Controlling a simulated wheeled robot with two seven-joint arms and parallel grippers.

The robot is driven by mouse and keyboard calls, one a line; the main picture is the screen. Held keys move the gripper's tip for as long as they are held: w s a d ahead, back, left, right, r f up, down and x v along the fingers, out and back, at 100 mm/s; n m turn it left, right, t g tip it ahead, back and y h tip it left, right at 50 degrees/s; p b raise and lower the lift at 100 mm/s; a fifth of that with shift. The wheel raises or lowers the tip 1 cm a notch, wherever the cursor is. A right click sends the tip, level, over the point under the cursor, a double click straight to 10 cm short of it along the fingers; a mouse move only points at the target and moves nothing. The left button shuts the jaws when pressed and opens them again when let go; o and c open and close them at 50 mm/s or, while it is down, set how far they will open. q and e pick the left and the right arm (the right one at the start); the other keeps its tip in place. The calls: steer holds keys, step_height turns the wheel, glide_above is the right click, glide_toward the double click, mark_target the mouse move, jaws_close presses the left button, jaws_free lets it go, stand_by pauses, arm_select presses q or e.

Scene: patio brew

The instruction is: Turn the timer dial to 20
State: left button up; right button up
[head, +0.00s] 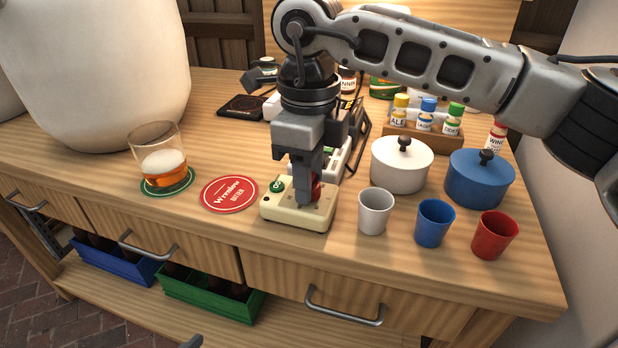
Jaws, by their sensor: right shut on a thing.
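A cream timer box (296,221) sits near the front edge of the wooden counter, with a green button (276,186) at its left. My right gripper (308,200) points straight down onto the box from above. Its jaws are shut on a red part, seemingly the timer dial (318,190), of which only a little shows beside the fingers. The fingers hide the rest of the dial, and no numbers or pointer can be read. My left gripper is not seen.
A red round coaster (229,194) and a beer glass (163,164) are to the left. White (375,211), blue (434,222) and red (494,235) cups stand to the right, before a white pot (401,167) and a blue pot (479,181). A white device (334,158) is close behind the gripper.

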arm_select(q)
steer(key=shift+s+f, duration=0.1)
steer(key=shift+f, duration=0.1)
arm_select(e)
steer(key=shift+r+m, duration=0.1)
steer(key=shift+m, duration=0.5)
steer(key=o, duration=0.7)
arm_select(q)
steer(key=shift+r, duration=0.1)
arm_select(e)
steer(key=shift+r, duration=0.1)
steer(key=shift+r, duration=0.35)
arm_select(q)
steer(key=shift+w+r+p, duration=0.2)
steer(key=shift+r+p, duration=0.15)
steer(key=shift+p, duration=0.45)
arm_select(e)
step_height(320, 180, up, 15)
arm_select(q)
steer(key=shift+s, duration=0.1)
